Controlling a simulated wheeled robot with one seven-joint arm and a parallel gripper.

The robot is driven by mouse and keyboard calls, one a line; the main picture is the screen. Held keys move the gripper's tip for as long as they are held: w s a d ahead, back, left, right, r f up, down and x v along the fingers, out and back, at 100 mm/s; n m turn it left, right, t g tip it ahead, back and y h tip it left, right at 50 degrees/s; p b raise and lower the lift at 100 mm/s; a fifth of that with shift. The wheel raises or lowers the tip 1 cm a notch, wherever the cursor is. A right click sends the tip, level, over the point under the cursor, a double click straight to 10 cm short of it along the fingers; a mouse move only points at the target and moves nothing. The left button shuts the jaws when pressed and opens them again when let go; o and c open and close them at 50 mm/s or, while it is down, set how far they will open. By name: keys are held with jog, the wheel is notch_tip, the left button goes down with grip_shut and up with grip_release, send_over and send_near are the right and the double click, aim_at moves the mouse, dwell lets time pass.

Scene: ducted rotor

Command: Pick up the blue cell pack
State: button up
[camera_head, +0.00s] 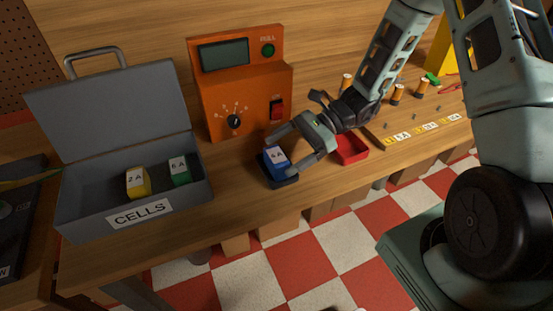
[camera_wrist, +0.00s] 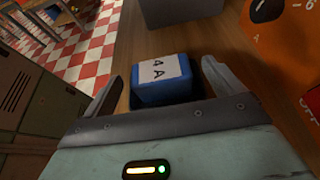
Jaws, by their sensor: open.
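The blue cell pack (camera_head: 273,164) stands on the wooden bench in front of the orange device, with a white label on top. In the wrist view the pack (camera_wrist: 165,92) has a label reading 4 A. A dark part shows at its foot in the head view; I cannot tell if it is a holder. My gripper (camera_head: 292,150) is open above and around the pack. In the wrist view its fingers (camera_wrist: 170,78) are on either side of the pack, with small gaps, not closed on it.
A grey open-lidded CELLS box (camera_head: 187,204) holds a yellow pack (camera_head: 138,182) and a green pack (camera_head: 180,170). The orange device (camera_head: 245,95) stands behind. A red tray (camera_head: 351,150) is right of my gripper. The bench front edge is close.

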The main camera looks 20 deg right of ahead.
jog(key=shift+a, duration=0.1)
jog(key=c, duration=1.2)
